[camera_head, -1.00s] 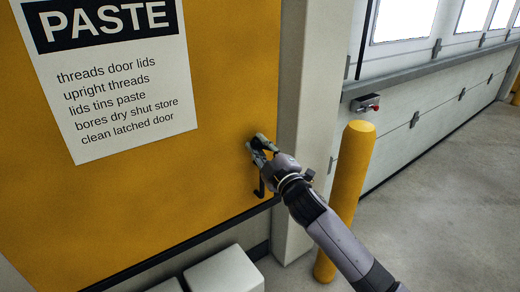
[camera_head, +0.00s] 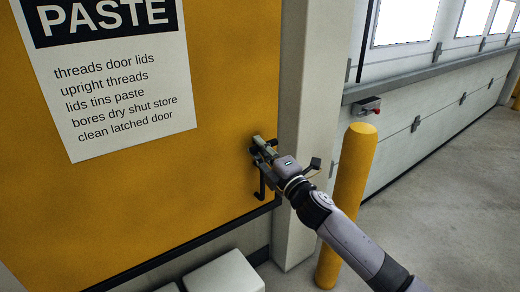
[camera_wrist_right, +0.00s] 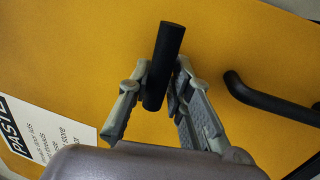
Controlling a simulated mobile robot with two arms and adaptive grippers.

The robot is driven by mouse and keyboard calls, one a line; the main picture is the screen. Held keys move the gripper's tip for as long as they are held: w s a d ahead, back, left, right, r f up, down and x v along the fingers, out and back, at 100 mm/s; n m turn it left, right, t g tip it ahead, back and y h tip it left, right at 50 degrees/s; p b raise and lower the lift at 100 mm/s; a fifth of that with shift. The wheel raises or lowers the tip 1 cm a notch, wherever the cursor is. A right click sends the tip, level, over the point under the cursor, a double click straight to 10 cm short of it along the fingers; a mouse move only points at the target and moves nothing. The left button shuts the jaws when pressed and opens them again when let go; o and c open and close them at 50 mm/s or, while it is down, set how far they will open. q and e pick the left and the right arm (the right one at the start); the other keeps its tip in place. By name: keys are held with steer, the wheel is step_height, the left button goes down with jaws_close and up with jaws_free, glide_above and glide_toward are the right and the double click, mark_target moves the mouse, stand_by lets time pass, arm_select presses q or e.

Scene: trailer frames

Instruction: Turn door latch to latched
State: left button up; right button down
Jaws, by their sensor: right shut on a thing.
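The yellow door (camera_head: 215,130) fills the left and middle of the head view. My right gripper (camera_head: 263,146) is at the door's right edge, shut on the latch. In the right wrist view the latch (camera_wrist_right: 166,52) is a black cylindrical bar, and the two fingers of the right gripper (camera_wrist_right: 160,85) are on either side of it. A black door handle (camera_wrist_right: 265,97) shows to the right of the fingers; in the head view it hangs just below the gripper (camera_head: 262,185). Where the latch meets the door is hidden by the gripper in the head view. My left gripper is not in view.
A pale post (camera_head: 305,120) stands right of the door. A yellow bollard (camera_head: 347,200) is close behind my right forearm. A white paste sign (camera_head: 110,75) is on the door. Grey floor at right is clear.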

steer(key=shift+r, duration=0.45)
steer(key=c, duration=1.7)
jaws_free()
steer(key=shift+o, duration=0.8)
steer(key=shift+f, duration=0.15)
steer(key=shift+f, duration=0.15)
steer(key=v, duration=1.2)
steer(key=shift+d, duration=0.1)
